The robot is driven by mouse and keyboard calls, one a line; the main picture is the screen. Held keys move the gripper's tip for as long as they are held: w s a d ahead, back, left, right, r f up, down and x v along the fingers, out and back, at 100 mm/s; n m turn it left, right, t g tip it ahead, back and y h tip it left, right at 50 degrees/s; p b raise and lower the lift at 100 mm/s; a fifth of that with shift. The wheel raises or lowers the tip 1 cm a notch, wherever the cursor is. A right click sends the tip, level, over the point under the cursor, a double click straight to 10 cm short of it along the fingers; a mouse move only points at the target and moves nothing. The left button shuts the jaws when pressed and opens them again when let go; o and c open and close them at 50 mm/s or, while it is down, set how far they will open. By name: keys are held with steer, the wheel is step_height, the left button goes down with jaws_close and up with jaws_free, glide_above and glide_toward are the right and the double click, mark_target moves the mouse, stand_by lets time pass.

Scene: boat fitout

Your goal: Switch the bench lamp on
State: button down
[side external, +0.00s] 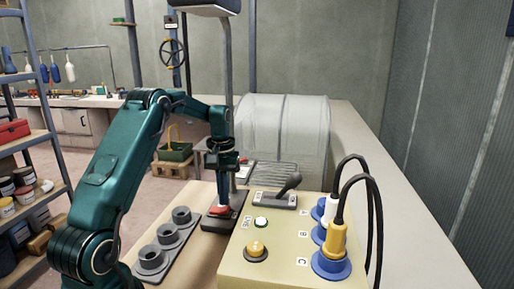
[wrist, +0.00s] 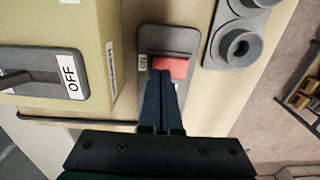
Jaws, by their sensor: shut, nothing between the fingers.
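The bench lamp's head (side external: 205,8) is at the top edge of the side view, on a tall grey post (side external: 229,70). I cannot tell whether it is lit. A red rocker switch (side external: 219,210) sits in a dark base plate on the bench. In the wrist view the red rocker (wrist: 172,68) has an ON label (wrist: 143,63) beside it. My gripper (side external: 221,200) points down over the rocker. Its closed, empty fingertips (wrist: 165,84) overlap the rocker's near edge in the wrist view. I cannot tell whether they touch it.
A beige control box (side external: 285,262) stands right of the switch, with a lever (side external: 288,187), buttons and plugged cables. A grey holder with round sockets (side external: 166,245) lies left of the switch.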

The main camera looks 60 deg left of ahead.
steer(key=shift+f, duration=0.6)
stand_by(0.3)
steer(key=shift+r, duration=3.5)
